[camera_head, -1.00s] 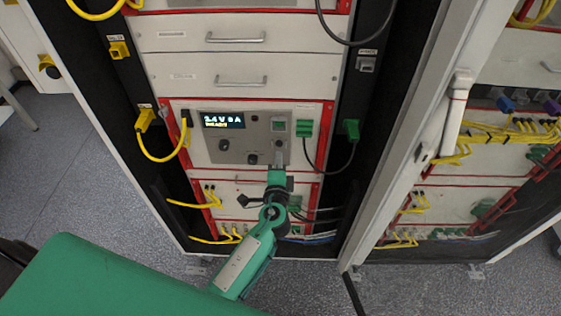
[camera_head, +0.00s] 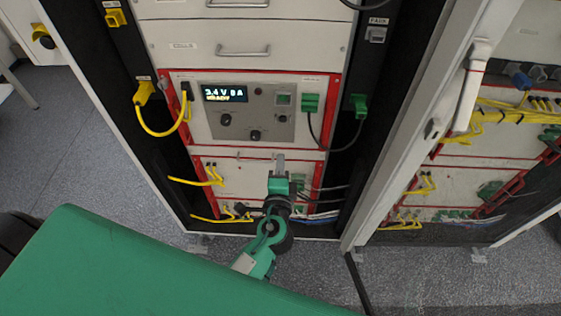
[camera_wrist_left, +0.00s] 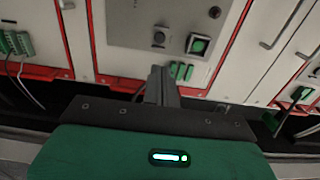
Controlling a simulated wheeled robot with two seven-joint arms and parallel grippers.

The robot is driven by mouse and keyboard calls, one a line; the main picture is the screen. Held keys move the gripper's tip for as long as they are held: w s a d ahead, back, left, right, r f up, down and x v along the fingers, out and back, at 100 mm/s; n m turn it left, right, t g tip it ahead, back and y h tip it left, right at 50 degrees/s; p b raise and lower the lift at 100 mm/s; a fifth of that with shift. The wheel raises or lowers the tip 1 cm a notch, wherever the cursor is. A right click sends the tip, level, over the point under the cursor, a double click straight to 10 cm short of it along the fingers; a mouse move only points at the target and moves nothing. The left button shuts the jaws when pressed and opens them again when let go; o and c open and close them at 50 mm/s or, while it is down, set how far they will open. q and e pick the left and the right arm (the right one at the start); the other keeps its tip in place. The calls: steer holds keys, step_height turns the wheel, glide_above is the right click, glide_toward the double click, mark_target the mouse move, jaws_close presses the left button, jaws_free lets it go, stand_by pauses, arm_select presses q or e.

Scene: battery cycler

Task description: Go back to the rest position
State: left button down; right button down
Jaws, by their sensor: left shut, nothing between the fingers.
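My left arm reaches up from the bottom of the head view, and its gripper (camera_head: 280,163) is shut with nothing in it. It is below the cycler's control panel (camera_head: 272,128), in front of the lower module, apart from the knobs and buttons. The panel's display (camera_head: 225,93) is lit with a voltage and current line and a second yellow line. In the left wrist view the shut gripper fingers (camera_wrist_left: 161,88) point at the rack, and the panel (camera_wrist_left: 165,22) shows above them with a green-lit button (camera_wrist_left: 198,44). My right gripper is not in view.
A yellow cable (camera_head: 160,134) and a dark cable with green plugs (camera_head: 360,106) hang on either side of the module. The open rack door (camera_head: 430,150) stands to the right, with more wired modules beyond. Grey floor (camera_head: 75,150) is free at left.

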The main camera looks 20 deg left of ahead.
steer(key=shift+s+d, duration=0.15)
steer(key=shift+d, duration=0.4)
